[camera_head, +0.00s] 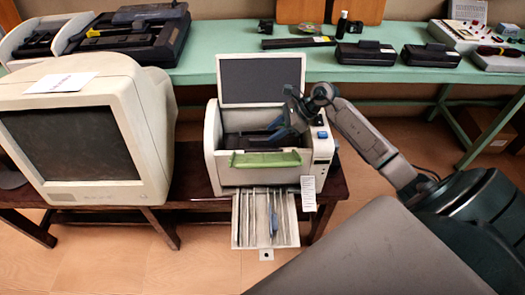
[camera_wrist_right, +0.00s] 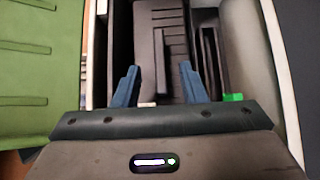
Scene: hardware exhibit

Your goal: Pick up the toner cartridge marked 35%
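An open printer (camera_head: 212,140) stands on a low wooden bench, its lid (camera_head: 262,78) raised and its green front flap (camera_head: 265,159) folded down. My right gripper (camera_head: 280,127) reaches into its opening from the right. In the right wrist view the two blue fingers of this gripper (camera_wrist_right: 160,85) are open, with nothing clasped. A dark ribbed part (camera_wrist_right: 168,40) lies inside the printer beyond and between the fingertips. I cannot tell whether it is a toner cartridge. Two black cartridge-like boxes (camera_head: 365,53) (camera_head: 431,55) lie on the green table. No 35% mark is readable. My left gripper is out of view.
An old cream monitor (camera_head: 130,93) stands left of the printer. A slotted tray (camera_head: 236,222) sticks out below the printer's front, and a white tag (camera_head: 308,192) hangs beside it. The green table (camera_head: 215,55) behind holds several devices. Printer side walls (camera_wrist_right: 282,75) stand close around my right gripper.

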